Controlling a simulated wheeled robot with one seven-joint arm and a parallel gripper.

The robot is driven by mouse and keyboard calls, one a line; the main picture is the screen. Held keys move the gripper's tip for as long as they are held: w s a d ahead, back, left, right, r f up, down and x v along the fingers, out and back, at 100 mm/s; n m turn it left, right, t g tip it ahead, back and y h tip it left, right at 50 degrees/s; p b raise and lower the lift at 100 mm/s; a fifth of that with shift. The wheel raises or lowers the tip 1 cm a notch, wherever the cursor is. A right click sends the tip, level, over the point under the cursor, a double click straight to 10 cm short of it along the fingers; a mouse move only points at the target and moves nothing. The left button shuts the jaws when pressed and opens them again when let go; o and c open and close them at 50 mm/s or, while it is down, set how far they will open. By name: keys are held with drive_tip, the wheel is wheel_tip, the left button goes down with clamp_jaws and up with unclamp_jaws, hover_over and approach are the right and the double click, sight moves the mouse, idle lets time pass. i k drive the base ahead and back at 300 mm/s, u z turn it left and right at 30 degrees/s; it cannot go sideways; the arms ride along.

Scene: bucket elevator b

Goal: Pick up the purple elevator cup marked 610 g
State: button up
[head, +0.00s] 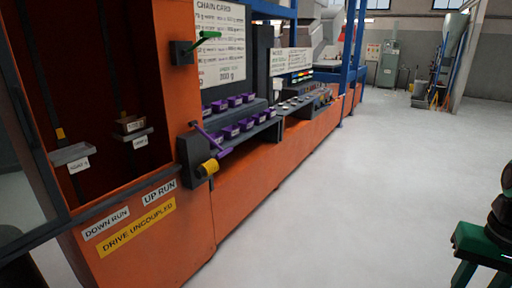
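Several small purple cups stand in two rows on a dark stepped rack on the orange machine's side. The upper row has a purple cup (234,101) near its middle, and the lower row has another purple cup (231,131). White tags show at the lower row, but they are too small to read, so I cannot tell which cup is marked 610 g.
The grey floor (370,180) between is clear.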

sight(260, 118)
drive_tip(key=z, duration=0.15)
drive_tip(key=i, duration=3.9)
drive_tip(key=u, duration=0.3)
